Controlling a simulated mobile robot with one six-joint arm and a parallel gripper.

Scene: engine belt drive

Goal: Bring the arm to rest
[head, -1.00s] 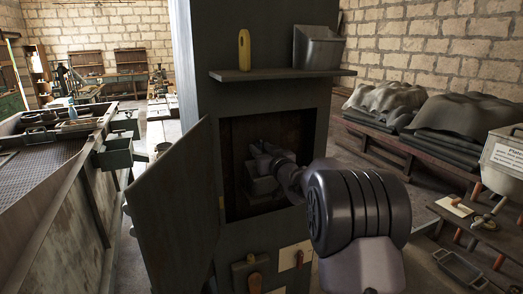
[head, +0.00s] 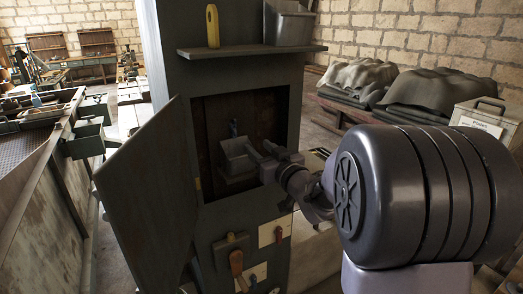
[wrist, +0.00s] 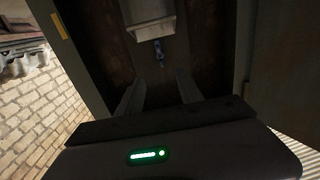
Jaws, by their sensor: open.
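My arm comes in from the right of the head view, with its large dark joint in front. My gripper (head: 263,157) is at the right side of the open cabinet recess (head: 268,112). In the wrist view my gripper (wrist: 158,92) has its two fingers apart with nothing between them. A grey box-like fitting (head: 237,156) is inside the recess and also shows in the wrist view (wrist: 150,14). A small bluish part (head: 233,127) shows by it, and in the wrist view (wrist: 159,50) it lies beyond the fingertips. I cannot tell what it is.
The cabinet door (head: 150,185) stands open on the left. A shelf (head: 250,50) above the recess holds a yellow-handled thing (head: 212,27) and a metal bin (head: 288,24). Covered stacks (head: 375,80) stand at the back right.

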